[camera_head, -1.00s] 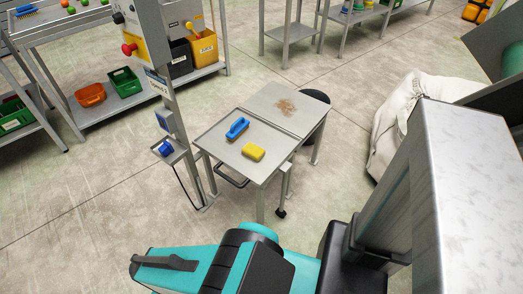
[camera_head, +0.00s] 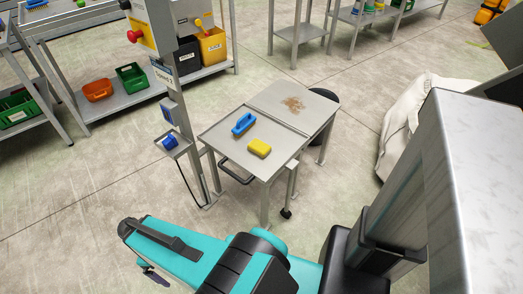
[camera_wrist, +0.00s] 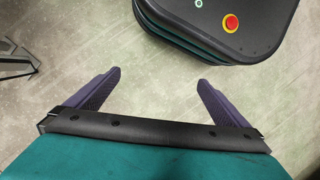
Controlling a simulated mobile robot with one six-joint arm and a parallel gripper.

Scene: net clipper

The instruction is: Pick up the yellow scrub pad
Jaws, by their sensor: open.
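The yellow scrub pad (camera_head: 259,148) lies on the near half of a small steel table (camera_head: 222,143) in the head view. A blue-handled brush (camera_head: 243,123) lies just left of it on the same table. My gripper shows in the wrist view (camera_wrist: 158,88) with its two purple fingers spread wide and nothing between them, above bare floor. In the head view it is at the lower left (camera_head: 150,272), mostly hidden behind my arm, well apart from the table. The pad is not in the wrist view.
A post with a control box (camera_head: 178,22) stands left of the table, with a small shelf holding a blue item (camera_head: 169,141). Brown debris (camera_head: 293,104) lies on the table's far half. A white sack (camera_head: 428,115) is at right. Floor in front of the table is clear.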

